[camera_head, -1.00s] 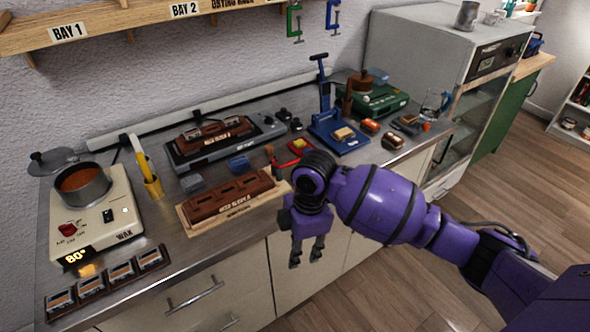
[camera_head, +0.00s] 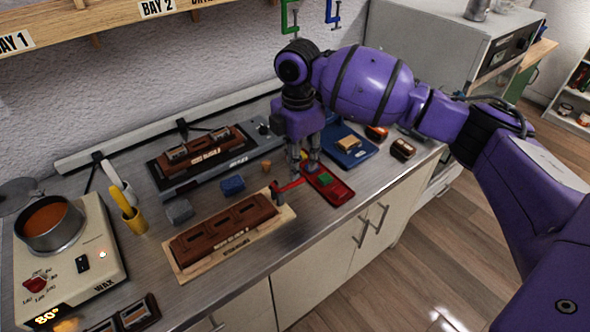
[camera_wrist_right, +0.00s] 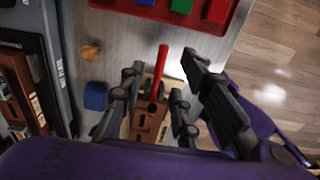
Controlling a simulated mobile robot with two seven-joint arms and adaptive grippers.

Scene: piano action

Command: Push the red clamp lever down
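The red clamp lever (camera_head: 291,185) juts right from a dark clamp post (camera_head: 278,196) at the right end of a wooden board (camera_head: 286,217). A long brown slotted block (camera_head: 222,232) lies on this board. My right gripper (camera_head: 304,168) points down over the lever, its fingers spread. In the right wrist view the red lever (camera_wrist_right: 158,75) shows between the open fingers (camera_wrist_right: 165,88); I cannot tell whether they touch it. The lever's far end is partly behind the fingers in the head view. My left gripper is in neither view.
A red tray (camera_head: 332,188) with small coloured pieces sits just right of the lever. A blue block (camera_head: 232,186) and a grey block (camera_head: 179,210) lie behind the board. A wax heater (camera_head: 75,262) stands left. The counter's front edge is close.

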